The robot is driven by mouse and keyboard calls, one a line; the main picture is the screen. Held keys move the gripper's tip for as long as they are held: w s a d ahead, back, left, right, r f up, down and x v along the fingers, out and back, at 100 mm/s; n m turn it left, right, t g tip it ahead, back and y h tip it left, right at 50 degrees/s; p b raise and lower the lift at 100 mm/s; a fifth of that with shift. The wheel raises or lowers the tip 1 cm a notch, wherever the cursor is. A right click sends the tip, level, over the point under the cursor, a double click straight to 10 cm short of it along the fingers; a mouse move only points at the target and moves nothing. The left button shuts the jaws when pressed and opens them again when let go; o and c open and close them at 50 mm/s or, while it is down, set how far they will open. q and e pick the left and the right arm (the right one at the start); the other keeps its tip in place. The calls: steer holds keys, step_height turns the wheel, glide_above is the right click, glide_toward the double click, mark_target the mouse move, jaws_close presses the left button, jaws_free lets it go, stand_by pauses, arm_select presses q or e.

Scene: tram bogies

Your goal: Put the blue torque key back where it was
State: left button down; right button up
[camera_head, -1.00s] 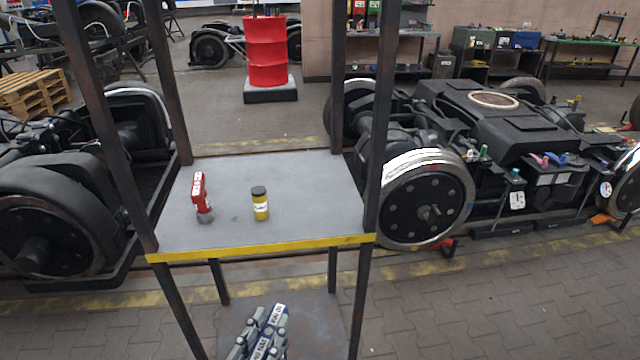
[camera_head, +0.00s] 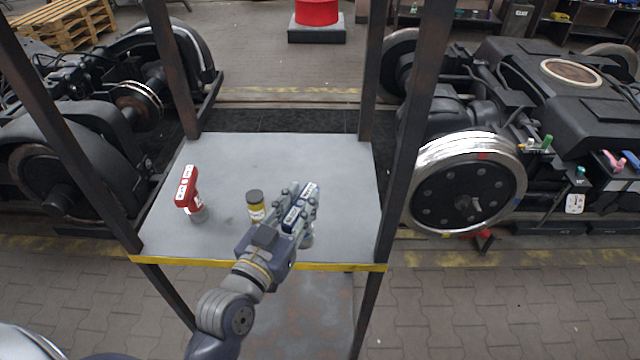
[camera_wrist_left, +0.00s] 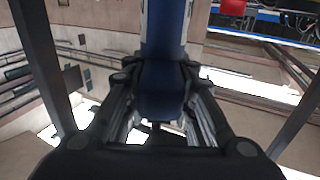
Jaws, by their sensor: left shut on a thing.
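My left gripper (camera_head: 300,207) is shut on the blue torque key (camera_wrist_left: 163,85), whose blue body shows between the fingers in the left wrist view. The gripper is over the front right part of the upper grey shelf (camera_head: 240,160). I cannot tell whether the key touches the shelf. A yellow can with a dark lid (camera_head: 256,208) stands just left of the gripper. A red tool (camera_head: 188,188) stands upright further left. My right gripper is not in view.
Dark posts (camera_head: 410,130) frame the shelf, and a yellow strip (camera_head: 340,267) edges its front. The shelf's back and right are clear. A lower shelf (camera_head: 320,310) is beneath. Bogies with large wheels (camera_head: 465,195) stand on both sides.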

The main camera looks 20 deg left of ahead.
arm_select(q)
steer(key=w+f+p, duration=0.1)
steer(key=w+f, duration=0.3)
steer(key=w, duration=0.6)
steer(key=shift+w+d+f+p, duration=0.35)
steer(key=shift+w+f+p, duration=0.05)
steer(key=c, duration=1.5)
jaws_free()
steer(key=shift+o, duration=0.8)
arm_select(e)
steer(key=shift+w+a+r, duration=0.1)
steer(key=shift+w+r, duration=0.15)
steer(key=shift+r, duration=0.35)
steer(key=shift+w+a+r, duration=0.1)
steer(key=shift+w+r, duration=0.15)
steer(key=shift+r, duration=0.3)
